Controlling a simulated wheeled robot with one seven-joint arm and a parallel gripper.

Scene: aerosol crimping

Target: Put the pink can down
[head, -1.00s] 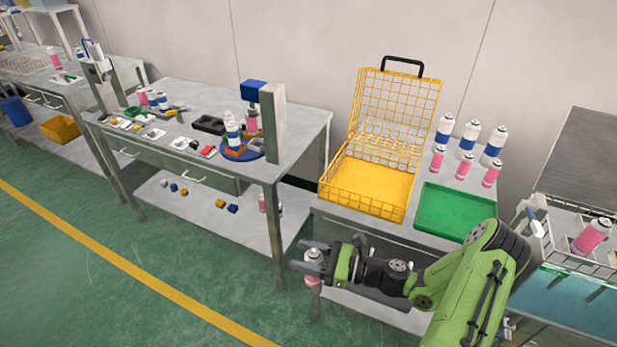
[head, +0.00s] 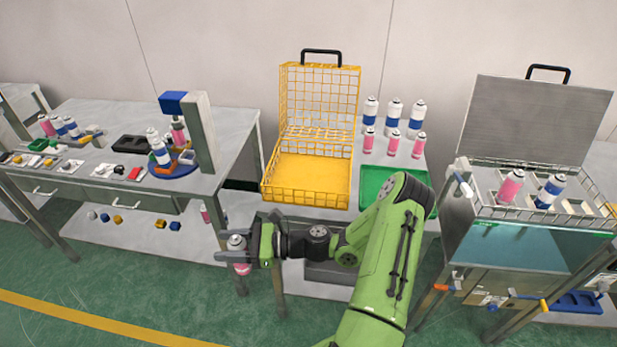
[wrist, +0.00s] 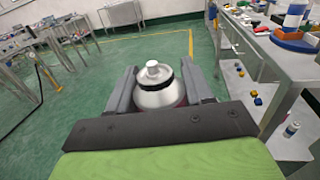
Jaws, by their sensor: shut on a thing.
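My gripper (head: 236,257) is shut on the pink can (head: 241,268), which has a pink body and a silver top. It holds the can roughly upright in front of the gap between the left bench and the middle table, with floor beyond it. In the wrist view, the can's silver shoulder and white nozzle (wrist: 152,70) show between the two grey fingers (wrist: 159,90). The can's lower body is hidden there.
The middle table holds an open yellow wire basket (head: 310,180), a green tray (head: 375,181) partly behind my arm, and several pink and blue-white cans. A left bench (head: 232,135) carries a blue turntable (head: 172,170). A lidded tank (head: 530,240) with cans stands right.

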